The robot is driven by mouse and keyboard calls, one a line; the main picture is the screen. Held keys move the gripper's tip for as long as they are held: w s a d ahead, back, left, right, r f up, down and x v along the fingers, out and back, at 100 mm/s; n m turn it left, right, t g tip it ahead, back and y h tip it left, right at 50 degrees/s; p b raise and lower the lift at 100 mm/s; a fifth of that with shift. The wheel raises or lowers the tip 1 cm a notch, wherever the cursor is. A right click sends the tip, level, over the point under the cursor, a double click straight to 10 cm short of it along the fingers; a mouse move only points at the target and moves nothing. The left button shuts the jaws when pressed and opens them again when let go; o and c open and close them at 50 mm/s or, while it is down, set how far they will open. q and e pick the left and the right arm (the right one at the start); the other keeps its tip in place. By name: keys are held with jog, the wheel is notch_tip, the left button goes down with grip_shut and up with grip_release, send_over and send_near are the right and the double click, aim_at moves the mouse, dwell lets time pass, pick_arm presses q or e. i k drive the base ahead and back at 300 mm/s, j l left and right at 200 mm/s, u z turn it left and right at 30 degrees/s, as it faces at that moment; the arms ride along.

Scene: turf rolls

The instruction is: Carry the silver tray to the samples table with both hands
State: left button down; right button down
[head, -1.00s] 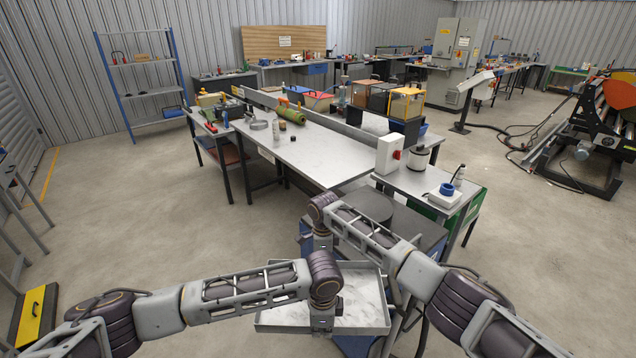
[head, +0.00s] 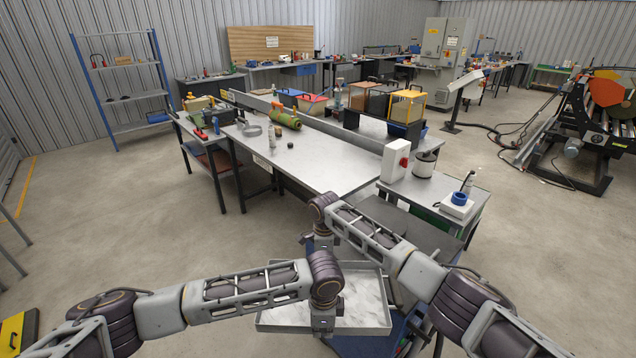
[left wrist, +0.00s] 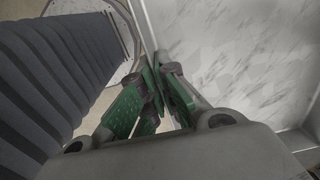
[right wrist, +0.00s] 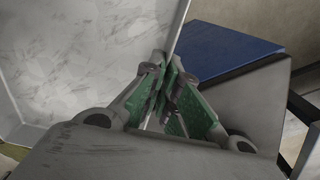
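The silver tray (head: 366,302) is a shallow pan with a low raised rim and hangs in front of me, roughly level and empty. My left gripper (head: 322,328) is at its near side, and my right gripper (head: 318,246) is at its far side. In the left wrist view the fingers (left wrist: 162,82) are closed on the tray's rim (left wrist: 152,28). In the right wrist view the fingers (right wrist: 168,76) are closed on the opposite rim (right wrist: 178,22).
A green roll (head: 285,119) and small jars lie on the long table's far part. A side table with a white switch box (head: 396,160) and a blue ring (head: 459,198) stands close ahead right. Open floor (head: 120,220) lies left; a roller machine (head: 600,120) stands right.

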aim_at(321, 166)
jog(key=i+j+z, duration=0.1)
jog(key=j, duration=0.25)
jog(key=i+j, duration=0.3)
jog(key=i+j+z, duration=0.25)
jog(key=i+j, duration=0.15)
jog(key=j, duration=0.35)
jog(key=i+j, duration=0.2)
jog(key=j, duration=0.15)
jog(key=i+j+z, duration=0.15)
jog(key=j, duration=0.25)
jog(key=i+j+z, duration=0.1)
jog(key=j, duration=0.3)
jog(key=i+j+z, duration=0.2)
jog(key=i+j, duration=0.25)
jog(key=i+j+z, duration=0.3)
jog(key=i, duration=0.2)
jog(key=i+j+z, duration=0.35)
jog(key=i+j, duration=0.15)
